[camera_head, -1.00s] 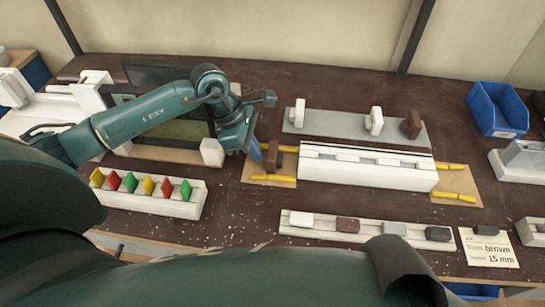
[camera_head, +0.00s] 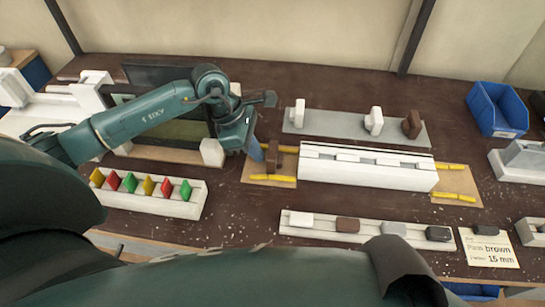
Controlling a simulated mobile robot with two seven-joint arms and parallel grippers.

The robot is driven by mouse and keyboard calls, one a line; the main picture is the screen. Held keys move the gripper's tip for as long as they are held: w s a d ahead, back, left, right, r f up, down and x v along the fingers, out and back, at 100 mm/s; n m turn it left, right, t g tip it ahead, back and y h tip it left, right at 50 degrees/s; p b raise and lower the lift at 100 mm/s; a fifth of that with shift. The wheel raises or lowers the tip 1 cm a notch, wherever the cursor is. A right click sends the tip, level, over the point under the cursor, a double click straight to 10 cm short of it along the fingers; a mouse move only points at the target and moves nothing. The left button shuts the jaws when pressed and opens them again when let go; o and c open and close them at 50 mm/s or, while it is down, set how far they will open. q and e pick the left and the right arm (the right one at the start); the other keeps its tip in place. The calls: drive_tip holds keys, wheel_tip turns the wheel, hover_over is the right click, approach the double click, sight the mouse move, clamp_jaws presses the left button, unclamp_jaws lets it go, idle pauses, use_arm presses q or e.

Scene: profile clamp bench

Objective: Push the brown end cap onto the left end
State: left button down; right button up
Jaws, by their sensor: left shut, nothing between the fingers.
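The white profile (camera_head: 367,172) lies in the middle of the bench, with its left end facing my left gripper. The brown end cap (camera_head: 274,155) stands upright at that left end, above a tan board with yellow strips. Whether it is seated on the profile or a small gap remains is too small to tell. My left gripper (camera_head: 257,152) is shut and empty, its fingertips pointing down just left of the cap. Whether they touch it I cannot tell. My right gripper is not in view.
A grey plate (camera_head: 330,124) with two white pieces and a brown piece stands behind the profile. A front rail (camera_head: 300,231) holds several caps beside a card (camera_head: 487,253) reading brown, 15 mm. A rack of coloured pieces (camera_head: 150,203) is at left, a blue bin (camera_head: 497,110) at right.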

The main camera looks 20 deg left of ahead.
sight(275, 150)
use_arm(q)
drive_tip(key=shift+d, duration=0.1)
drive_tip(key=shift+w+d, duration=0.1)
drive_tip(key=shift+d, duration=0.2)
drive_tip(key=shift+w+d+b, duration=0.15)
drive_tip(key=shift+d+b, duration=0.05)
drive_tip(key=shift+d, duration=0.45)
drive_tip(key=shift+w+d+b, duration=0.15)
drive_tip(key=shift+d+b, duration=0.05)
drive_tip(key=shift+d, duration=0.4)
drive_tip(key=shift+w+d, duration=0.2)
drive_tip(key=shift+d, duration=0.45)
drive_tip(key=shift+w+d+b, duration=0.1)
drive_tip(key=shift+d+b, duration=0.25)
drive_tip(key=shift+d, duration=0.2)
drive_tip(key=shift+a, duration=0.1)
